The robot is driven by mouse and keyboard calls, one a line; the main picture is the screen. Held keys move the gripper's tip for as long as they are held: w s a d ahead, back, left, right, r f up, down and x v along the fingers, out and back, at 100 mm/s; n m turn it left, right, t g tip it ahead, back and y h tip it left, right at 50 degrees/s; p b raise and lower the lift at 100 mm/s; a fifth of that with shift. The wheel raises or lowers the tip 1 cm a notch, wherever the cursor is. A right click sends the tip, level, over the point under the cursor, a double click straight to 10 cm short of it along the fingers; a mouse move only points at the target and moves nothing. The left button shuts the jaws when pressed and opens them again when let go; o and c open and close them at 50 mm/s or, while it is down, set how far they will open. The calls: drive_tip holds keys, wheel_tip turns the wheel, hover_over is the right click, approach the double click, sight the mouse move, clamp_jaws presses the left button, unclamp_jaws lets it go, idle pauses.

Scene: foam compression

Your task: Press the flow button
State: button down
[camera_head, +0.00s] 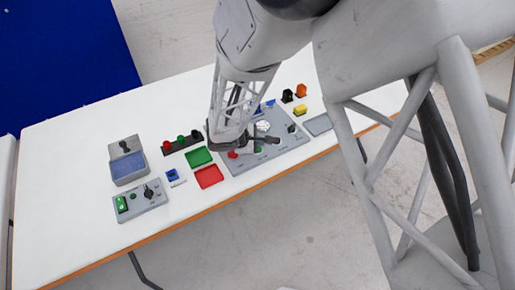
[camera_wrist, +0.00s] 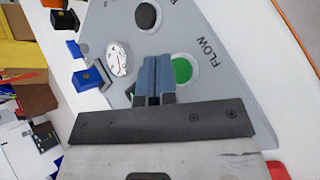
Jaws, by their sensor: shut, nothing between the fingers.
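The flow button is a round green button (camera_wrist: 182,70) on a grey panel (camera_wrist: 215,88), with the word FLOW printed beside it in the wrist view. My gripper (camera_wrist: 156,72) is shut and empty. Its fingertips appear just left of the green button in the wrist view, and part of the button's left side is close to or behind them. I cannot tell whether they touch it. In the head view my gripper (camera_head: 273,140) is over the grey panel (camera_head: 290,148), and a small green spot that may be the button (camera_head: 257,149) shows just below the fingers.
A black knob (camera_wrist: 146,16), a white gauge (camera_wrist: 118,59) and blue valve-like parts (camera_wrist: 87,77) are on the panel. In the head view, a red tray (camera_head: 209,177), a green tray (camera_head: 199,156) and a control box (camera_head: 140,200) lie left on the white table (camera_head: 80,150).

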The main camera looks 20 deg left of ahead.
drive_tip(key=shift+f, duration=0.85)
idle(1.6)
drive_tip(key=shift+r, duration=0.85)
drive_tip(key=shift+r, duration=0.1)
drive_tip(key=shift+r, duration=2.4)
